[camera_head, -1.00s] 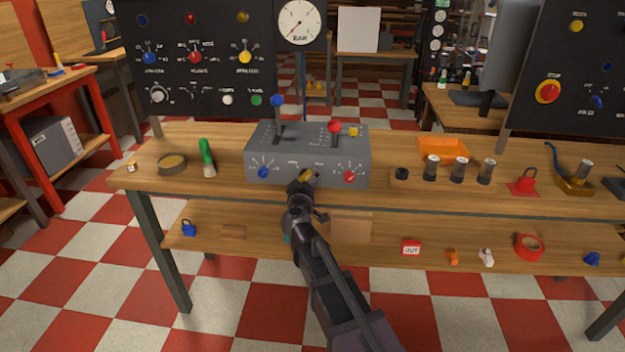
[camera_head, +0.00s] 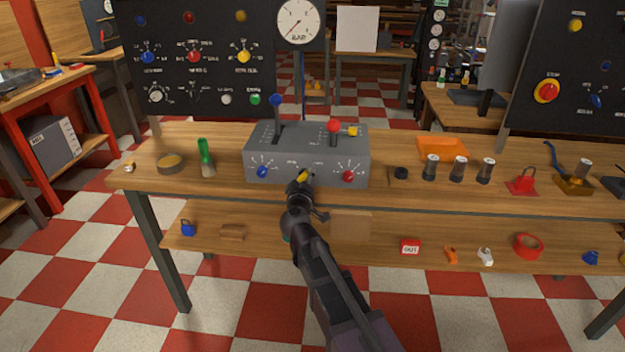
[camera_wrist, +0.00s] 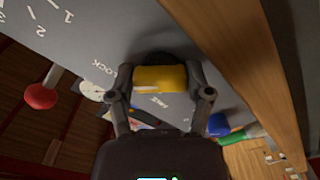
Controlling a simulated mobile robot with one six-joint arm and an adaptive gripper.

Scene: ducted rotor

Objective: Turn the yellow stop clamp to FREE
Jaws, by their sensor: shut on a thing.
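The yellow stop clamp (camera_head: 307,174) is on the front face of the grey control box (camera_head: 258,154), between a blue knob and a red knob. My gripper (camera_head: 301,184) reaches up to it from below and partly hides it. In the wrist view, the gripper (camera_wrist: 160,92) is shut on the yellow clamp (camera_wrist: 160,78), with one finger at each end of it. A LOCK label is beside the left finger. Another label, seemingly FREE, shows just below the clamp between the fingers. Which mark the clamp points at is hard to tell.
A blue-topped lever (camera_head: 277,101) and a red-topped lever (camera_head: 334,126) stand on the box. A green-handled tool (camera_head: 205,152) is to its left, dark cylinders (camera_head: 432,166) to its right. The wooden bench edge (camera_wrist: 255,60) runs close to the gripper in the wrist view.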

